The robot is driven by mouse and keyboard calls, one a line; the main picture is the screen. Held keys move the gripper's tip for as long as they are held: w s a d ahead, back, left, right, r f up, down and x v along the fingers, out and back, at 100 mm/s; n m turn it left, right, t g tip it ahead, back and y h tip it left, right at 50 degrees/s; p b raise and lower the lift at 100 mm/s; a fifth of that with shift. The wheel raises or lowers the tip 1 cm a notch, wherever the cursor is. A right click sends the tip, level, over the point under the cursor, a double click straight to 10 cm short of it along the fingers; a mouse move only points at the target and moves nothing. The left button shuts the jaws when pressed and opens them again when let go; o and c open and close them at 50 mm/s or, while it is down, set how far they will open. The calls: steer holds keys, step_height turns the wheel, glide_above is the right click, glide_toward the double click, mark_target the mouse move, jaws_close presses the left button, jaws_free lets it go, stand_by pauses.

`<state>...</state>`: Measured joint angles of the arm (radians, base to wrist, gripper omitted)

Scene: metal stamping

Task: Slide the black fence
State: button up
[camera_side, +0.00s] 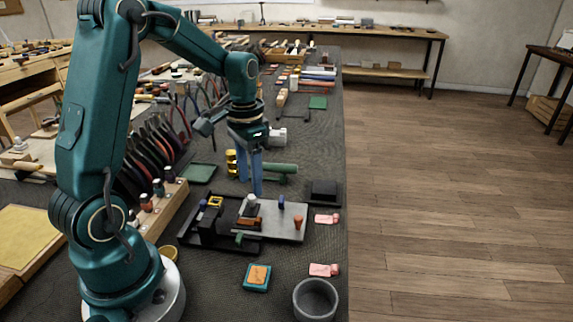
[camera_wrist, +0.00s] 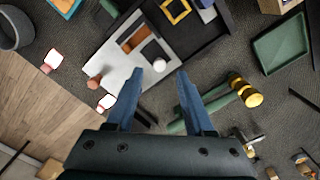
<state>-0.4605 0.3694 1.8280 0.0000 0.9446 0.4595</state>
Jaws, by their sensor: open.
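A light grey plate (camera_side: 288,222) lies on the dark bench, with a white knob (camera_side: 251,202), an orange-brown block and pegs on it; the plate also shows in the wrist view (camera_wrist: 115,55). Left of it is a black tray (camera_side: 240,246) bearing an upright black piece (camera_side: 208,228) and a yellow frame (camera_side: 215,202). A separate black block (camera_side: 325,191) sits behind the plate's right end. I cannot tell for sure which black part is the fence. My gripper (camera_side: 257,190) points down above the plate's back edge; in the wrist view its blue fingers (camera_wrist: 160,77) are apart and empty.
A green tray (camera_side: 198,174) is at back left. Two pink pieces (camera_side: 325,270) and a grey cup (camera_side: 315,299) lie to the right and front. The bench edge is close on the right.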

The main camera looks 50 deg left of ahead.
mark_target(252, 196)
steer(key=shift+f, duration=1.75)
jaws_close()
